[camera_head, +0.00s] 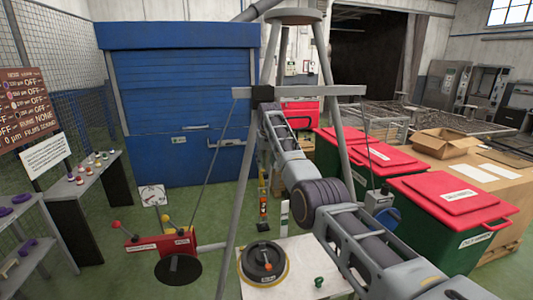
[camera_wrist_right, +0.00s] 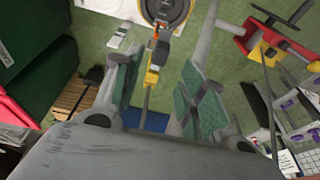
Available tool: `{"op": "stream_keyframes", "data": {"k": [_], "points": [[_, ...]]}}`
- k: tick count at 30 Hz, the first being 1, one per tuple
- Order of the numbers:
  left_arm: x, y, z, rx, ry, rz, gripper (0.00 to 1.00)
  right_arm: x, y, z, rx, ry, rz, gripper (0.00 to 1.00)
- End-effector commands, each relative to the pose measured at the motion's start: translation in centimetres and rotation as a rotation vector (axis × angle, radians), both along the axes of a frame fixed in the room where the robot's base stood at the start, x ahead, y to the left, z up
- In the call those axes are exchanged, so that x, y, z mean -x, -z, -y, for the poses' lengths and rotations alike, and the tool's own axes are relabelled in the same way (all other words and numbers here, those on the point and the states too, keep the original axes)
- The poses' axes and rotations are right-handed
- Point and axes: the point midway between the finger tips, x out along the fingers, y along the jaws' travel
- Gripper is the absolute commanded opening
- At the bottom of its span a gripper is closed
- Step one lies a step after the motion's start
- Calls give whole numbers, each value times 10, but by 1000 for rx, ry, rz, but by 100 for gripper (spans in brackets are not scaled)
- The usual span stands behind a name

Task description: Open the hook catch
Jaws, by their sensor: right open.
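I cannot pick out the hook catch for certain in either view. My left gripper is not in view.
A grey tripod frame (camera_head: 327,65) with a crossbar stands around my right arm. A yellow-rimmed turntable (camera_head: 244,271) is on a white table below. A red lever box (camera_head: 140,246) stands left, a blue cabinet (camera_head: 170,85) behind, red-lidded green bins (camera_head: 425,232) right.

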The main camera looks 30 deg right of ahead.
Motion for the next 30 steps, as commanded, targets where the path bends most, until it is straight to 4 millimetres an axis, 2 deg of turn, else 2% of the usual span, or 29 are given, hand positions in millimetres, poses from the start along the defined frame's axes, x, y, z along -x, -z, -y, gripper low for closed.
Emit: {"op": "stream_keyframes", "data": {"k": [6, 12, 30], "points": [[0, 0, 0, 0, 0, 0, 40, 6, -29, -2, 1, -1, 2, 41], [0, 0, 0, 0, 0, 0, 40, 10, -43, -3, 0, -1, 1, 41], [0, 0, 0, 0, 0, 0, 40, 11, -45, -4, -1, -1, 0, 41]]}}
